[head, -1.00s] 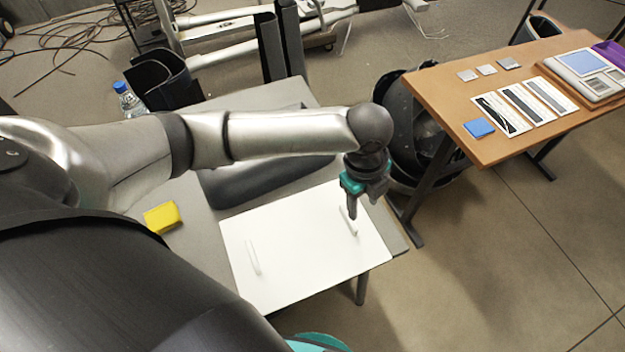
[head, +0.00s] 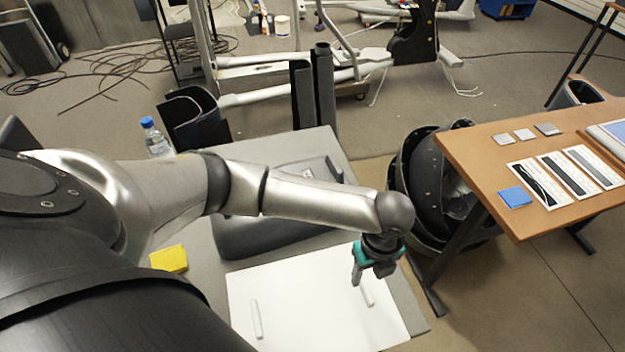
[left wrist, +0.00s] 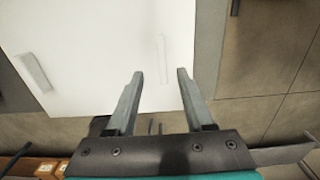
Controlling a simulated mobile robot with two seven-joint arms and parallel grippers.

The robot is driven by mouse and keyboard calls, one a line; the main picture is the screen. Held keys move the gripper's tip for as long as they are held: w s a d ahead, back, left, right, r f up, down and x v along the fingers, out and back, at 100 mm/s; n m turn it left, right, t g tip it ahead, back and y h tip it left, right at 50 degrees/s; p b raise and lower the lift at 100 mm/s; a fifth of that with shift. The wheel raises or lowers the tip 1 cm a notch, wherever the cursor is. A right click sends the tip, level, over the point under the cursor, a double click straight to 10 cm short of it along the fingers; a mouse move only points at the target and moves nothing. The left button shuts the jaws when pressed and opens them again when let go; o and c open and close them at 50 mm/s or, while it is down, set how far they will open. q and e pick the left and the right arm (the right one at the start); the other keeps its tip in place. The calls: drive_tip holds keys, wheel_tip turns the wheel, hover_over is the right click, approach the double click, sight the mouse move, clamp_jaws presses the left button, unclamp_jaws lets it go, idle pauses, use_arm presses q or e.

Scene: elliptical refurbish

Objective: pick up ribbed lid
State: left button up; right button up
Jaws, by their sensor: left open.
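The thing that fits the ribbed lid is a flat white panel (head: 310,305) with two raised white bars, lying on the grey table. My left gripper (head: 368,279) is over the panel's right part, close to the right bar (head: 367,293). In the left wrist view, the open, empty fingers (left wrist: 160,72) point at the panel (left wrist: 100,50). One bar (left wrist: 162,58) shows between and just beyond the fingertips, and the other bar (left wrist: 32,72) is at left. I cannot tell the exact height of the fingertips over the bar. My right gripper is not in view.
A dark grey moulded part (head: 262,230) lies behind the panel, partly hidden by my left arm. A yellow block (head: 169,259) and a blue-capped bottle (head: 154,138) are at left. A wooden table (head: 480,150) with cards stands at right, beside black round parts (head: 455,180).

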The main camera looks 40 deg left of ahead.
sight(366, 285)
use_arm(q)
wheel_tip(366, 285, down, 5)
drive_tip(key=shift+w+d+r+b, duration=0.1)
drive_tip(key=shift+b, duration=0.65)
clamp_jaws()
idle(0.9)
